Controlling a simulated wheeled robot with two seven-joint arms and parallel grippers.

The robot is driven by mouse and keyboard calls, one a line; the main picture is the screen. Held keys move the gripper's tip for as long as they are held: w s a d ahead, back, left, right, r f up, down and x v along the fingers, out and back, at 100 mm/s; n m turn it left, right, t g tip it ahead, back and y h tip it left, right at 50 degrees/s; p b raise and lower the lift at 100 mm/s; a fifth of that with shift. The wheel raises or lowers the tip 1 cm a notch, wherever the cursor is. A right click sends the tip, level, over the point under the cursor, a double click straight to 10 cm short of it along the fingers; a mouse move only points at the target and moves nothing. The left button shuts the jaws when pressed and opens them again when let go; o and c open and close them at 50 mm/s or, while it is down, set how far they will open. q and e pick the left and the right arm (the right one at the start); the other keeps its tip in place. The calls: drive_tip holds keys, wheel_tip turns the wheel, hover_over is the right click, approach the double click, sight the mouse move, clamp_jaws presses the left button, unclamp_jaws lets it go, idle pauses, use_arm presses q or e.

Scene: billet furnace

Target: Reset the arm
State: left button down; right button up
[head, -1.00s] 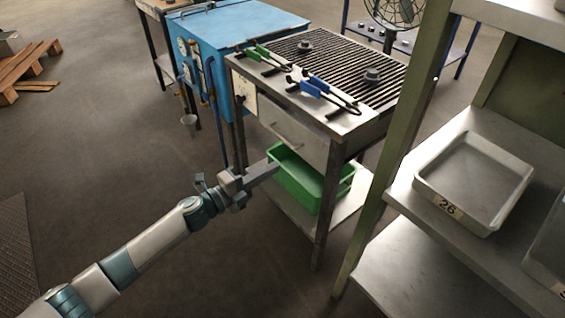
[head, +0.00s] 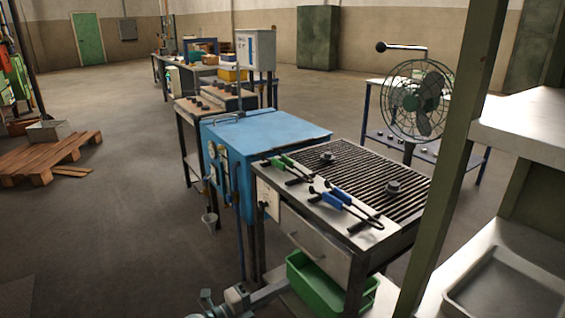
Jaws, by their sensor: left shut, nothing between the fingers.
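My left arm comes in at the bottom of the head view, with only its wrist and gripper (head: 268,294) in the picture. The gripper is shut and empty. It is low, in front of the grate table (head: 314,238) and just left of the green bin (head: 318,290) on that table's lower shelf. I cannot tell whether the fingertips touch the bin or the shelf. My right gripper is not in view.
Green-handled tongs (head: 289,168) and blue-handled tongs (head: 343,201) lie on the grate table. The blue furnace (head: 262,140) stands behind it. A green post (head: 448,150) and shelf with a tray (head: 508,287) stand right. A fan (head: 418,100) is behind. Open floor (head: 110,235) lies left.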

use_arm(q)
drive_tip(key=s+a+f+n+y+p, duration=0.2)
drive_tip(key=s+a+f+n+y, duration=0.15)
drive_tip(key=f+n, duration=0.35)
drive_tip(key=s+a+f+n+t+y+p, duration=0.1)
drive_tip(key=s+a+f+n+y, duration=0.3)
drive_tip(key=f, duration=0.5)
drive_tip(key=s+a+f+n+y+p, duration=0.2)
drive_tip(key=s+a+f+n+y, duration=0.15)
drive_tip(key=f+n, duration=0.4)
drive_tip(key=s+a+f+n+g+p, duration=0.1)
drive_tip(key=s+a+f+n+g, duration=0.1)
drive_tip(key=s+f, duration=0.3)
drive_tip(key=s+a+f+n+g+y+p, duration=0.1)
drive_tip(key=s+f, duration=0.4)
drive_tip(key=s, duration=0.9)
drive_tip(key=s+a+f+n+g+y+p, duration=0.1)
drive_tip(key=s+a+f+n+g, duration=0.2)
drive_tip(key=s+f, duration=0.3)
drive_tip(key=s+a+n, duration=0.1)
drive_tip(key=s, duration=0.2)
drive_tip(key=shift+s+n, duration=0.15)
drive_tip(key=shift+n, duration=0.2)
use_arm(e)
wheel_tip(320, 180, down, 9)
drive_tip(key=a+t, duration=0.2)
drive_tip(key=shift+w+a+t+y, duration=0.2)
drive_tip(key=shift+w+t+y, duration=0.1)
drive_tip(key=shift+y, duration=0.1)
